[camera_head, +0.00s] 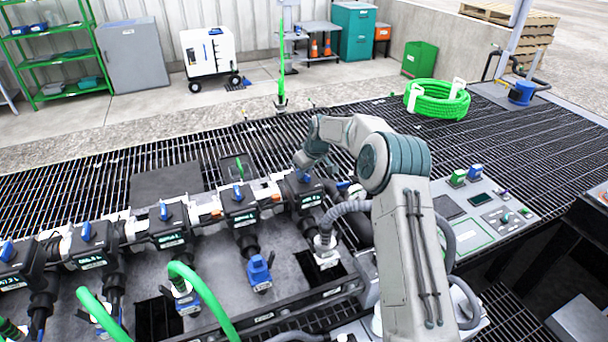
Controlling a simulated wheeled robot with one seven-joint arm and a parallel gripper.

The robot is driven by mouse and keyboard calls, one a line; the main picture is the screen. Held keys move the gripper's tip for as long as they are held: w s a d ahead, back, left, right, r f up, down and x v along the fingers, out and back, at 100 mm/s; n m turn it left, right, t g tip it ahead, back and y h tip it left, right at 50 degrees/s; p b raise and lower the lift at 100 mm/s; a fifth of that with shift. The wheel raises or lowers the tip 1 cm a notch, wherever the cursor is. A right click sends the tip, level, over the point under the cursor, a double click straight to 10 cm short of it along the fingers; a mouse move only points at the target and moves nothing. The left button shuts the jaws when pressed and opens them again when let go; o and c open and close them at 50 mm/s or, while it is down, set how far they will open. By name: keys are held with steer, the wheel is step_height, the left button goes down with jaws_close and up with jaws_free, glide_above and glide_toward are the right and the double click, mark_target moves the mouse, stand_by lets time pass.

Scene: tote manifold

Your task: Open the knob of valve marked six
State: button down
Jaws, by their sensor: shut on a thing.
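A row of black valve blocks runs along the manifold, each with a blue knob on top and a small lit label. The labels are too small to read surely, so I cannot tell which is six. Clear knobs show on the blocks at the far left (7,251), the left (87,231), the middle (164,211) and right of middle (238,193). My gripper (303,174) reaches down from above onto the rightmost valve block (306,198) and is shut on its blue knob. The fingers and wrist mostly hide that knob, so its angle is unclear.
Green hoses (205,292) arch up at the front left. A blue coupling (259,273) hangs below the row. A control panel (478,215) with buttons stands right of my arm, and a coiled green hose (437,100) lies behind. The grating behind the valves is mostly clear.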

steer(key=n+g, duration=0.1)
steer(key=n, duration=0.1)
steer(key=n+y, duration=0.1)
steer(key=n, duration=0.2)
steer(key=shift+w+d+n+g, duration=0.1)
steer(key=shift+w+n+g, duration=0.05)
steer(key=shift+n+g, duration=0.2)
steer(key=shift+r+n+g+y+p, duration=0.15)
steer(key=shift+n+g+y+p, duration=0.15)
steer(key=shift+n+g+p, duration=0.6)
steer(key=shift+w+n+p, duration=0.1)
steer(key=shift+n+p, duration=1)
steer(key=shift+n, duration=0.45)
steer(key=shift+f+n+g+p, duration=0.2)
steer(key=shift+n+g+p, duration=0.05)
steer(key=shift+n+p, duration=0.15)
steer(key=c, duration=1.4)
jaws_free()
steer(key=shift+c, duration=0.2)
